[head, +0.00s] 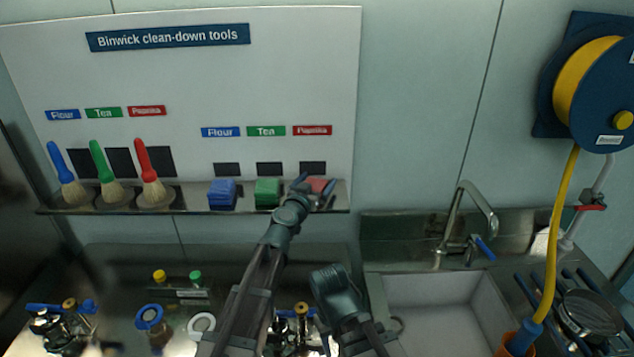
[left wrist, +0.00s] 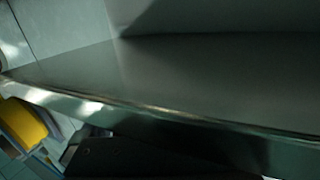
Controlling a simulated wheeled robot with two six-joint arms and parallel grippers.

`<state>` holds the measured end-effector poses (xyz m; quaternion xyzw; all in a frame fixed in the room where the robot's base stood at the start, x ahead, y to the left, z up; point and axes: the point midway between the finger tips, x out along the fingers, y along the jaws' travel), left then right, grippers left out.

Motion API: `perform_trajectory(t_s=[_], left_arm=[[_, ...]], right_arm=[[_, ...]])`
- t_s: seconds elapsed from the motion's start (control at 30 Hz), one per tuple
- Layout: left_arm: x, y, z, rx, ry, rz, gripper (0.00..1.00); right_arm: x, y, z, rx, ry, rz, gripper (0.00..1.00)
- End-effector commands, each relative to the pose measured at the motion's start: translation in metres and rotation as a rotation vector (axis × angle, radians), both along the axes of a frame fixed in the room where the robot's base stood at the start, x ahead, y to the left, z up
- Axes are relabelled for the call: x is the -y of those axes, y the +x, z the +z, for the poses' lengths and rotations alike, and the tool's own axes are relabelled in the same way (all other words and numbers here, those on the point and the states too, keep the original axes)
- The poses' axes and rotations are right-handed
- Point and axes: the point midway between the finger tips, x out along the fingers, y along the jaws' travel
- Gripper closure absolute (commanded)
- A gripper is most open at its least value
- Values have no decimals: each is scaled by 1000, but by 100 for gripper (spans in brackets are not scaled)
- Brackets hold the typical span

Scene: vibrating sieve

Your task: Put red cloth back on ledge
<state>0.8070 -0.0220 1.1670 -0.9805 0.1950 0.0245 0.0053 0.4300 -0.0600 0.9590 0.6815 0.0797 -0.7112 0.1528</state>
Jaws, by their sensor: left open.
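The red cloth (head: 318,184) is at the right end of the steel ledge (head: 190,205) in the head view, below the red label (head: 312,130). It is partly hidden by my left gripper (head: 315,191), which is open at the cloth. Whether its fingers touch the cloth cannot be told. The left wrist view shows a bare stretch of grey ledge (left wrist: 190,75) with a bright front edge; no cloth shows there. My right arm's end (head: 337,291) is lower, left of the sink; its fingers cannot be made out.
A blue cloth (head: 222,193) and a green cloth (head: 267,192) lie to the left on the ledge. Brushes with blue, green and red (head: 148,165) handles stand farther left. Below are bench fittings (head: 150,318), a sink (head: 440,305) and a tap (head: 470,215).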

Motion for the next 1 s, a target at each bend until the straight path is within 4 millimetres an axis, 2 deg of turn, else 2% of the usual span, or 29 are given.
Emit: perform_trajectory(t_s=[0.17,0.37,0.73,0.87,1.0], left_arm=[[0,0,5,0,0,0,0],[-10,-26,4,0,-1,1,0],[-39,-95,8,0,-1,1,0],[-45,-109,9,0,-1,0,0],[-46,-112,9,0,0,0,0]], right_arm=[[0,0,5,0,0,0,50],[0,0,5,0,0,0,50],[0,0,8,0,0,0,50],[0,0,9,0,0,0,50],[0,0,9,0,0,0,50]])
